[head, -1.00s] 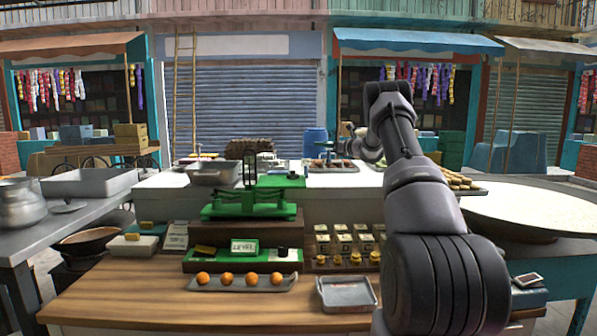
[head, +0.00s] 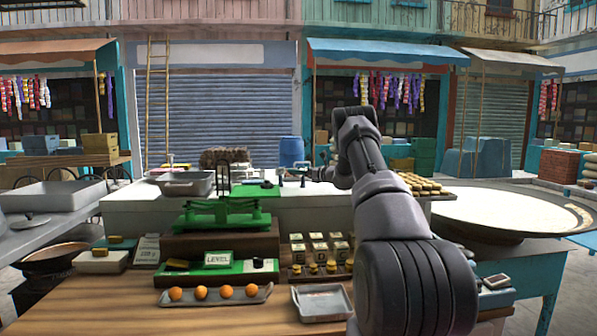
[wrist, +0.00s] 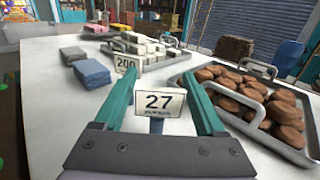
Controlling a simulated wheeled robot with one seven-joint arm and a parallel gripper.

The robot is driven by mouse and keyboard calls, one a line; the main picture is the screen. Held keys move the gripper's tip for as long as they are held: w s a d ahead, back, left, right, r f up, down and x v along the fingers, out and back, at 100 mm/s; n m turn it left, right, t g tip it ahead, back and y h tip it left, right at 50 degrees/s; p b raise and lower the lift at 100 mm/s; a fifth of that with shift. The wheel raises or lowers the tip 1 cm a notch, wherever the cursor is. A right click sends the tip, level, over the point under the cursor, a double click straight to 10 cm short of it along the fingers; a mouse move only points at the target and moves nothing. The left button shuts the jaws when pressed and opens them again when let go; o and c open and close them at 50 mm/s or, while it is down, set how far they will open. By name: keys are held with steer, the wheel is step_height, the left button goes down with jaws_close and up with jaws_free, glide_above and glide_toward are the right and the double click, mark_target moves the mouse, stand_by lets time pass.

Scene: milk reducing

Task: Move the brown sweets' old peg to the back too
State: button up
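In the wrist view, a white price peg reading "27" (wrist: 160,102) stands upright between the two teal fingers of my gripper (wrist: 160,75). The fingers are spread wide, one on each side of the card. Its dark stem shows below, and its foot is hidden by the gripper body. I cannot tell whether either finger touches the card. Brown sweets (wrist: 265,106) fill a metal tray (wrist: 302,158) to the right of the gripper. A second peg reading "200" (wrist: 127,66) stands farther back, by a tray of pale sweets (wrist: 145,46).
Blue and grey-brown stacks (wrist: 91,73) lie left on the white counter (wrist: 45,110). A green balance scale (head: 222,212) and a tray of orange balls (head: 215,295) stand nearer in the head view.

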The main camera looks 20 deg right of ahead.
steer(key=shift+o, duration=0.2)
steer(key=shift+r, duration=0.1)
steer(key=shift+s+r, duration=0.1)
steer(key=v, duration=1.1)
steer(key=shift+s, duration=0.15)
steer(key=shift+s+a+r, duration=0.1)
steer(key=shift+s+r, duration=0.1)
steer(key=shift+r, duration=0.05)
steer(key=s+a+r+n+g, duration=0.4)
steer(key=s+a+r+n, duration=0.25)
steer(key=s+a, duration=0.4)
steer(key=s+a+r+n+g, duration=0.55)
steer(key=s+a+r, duration=0.25)
steer(key=a, duration=0.6)
steer(key=s+a+r+n+h, duration=0.1)
steer(key=s+a+n, duration=0.25)
steer(key=s, duration=0.55)
steer(key=s+a+n+h, duration=0.2)
steer(key=s+n, duration=0.2)
steer(key=s, duration=0.4)
steer(key=s+d+f+n+h, duration=0.1)
steer(key=s+n, duration=0.5)
steer(key=s, duration=0.8)
steer(key=f+t+h, duration=0.1)
steer(key=h, duration=0.1)
steer(key=shift+s+d+n+h, duration=0.25)
steer(key=shift+d+n+h, duration=0.1)
steer(key=shift+d+h, duration=0.05)
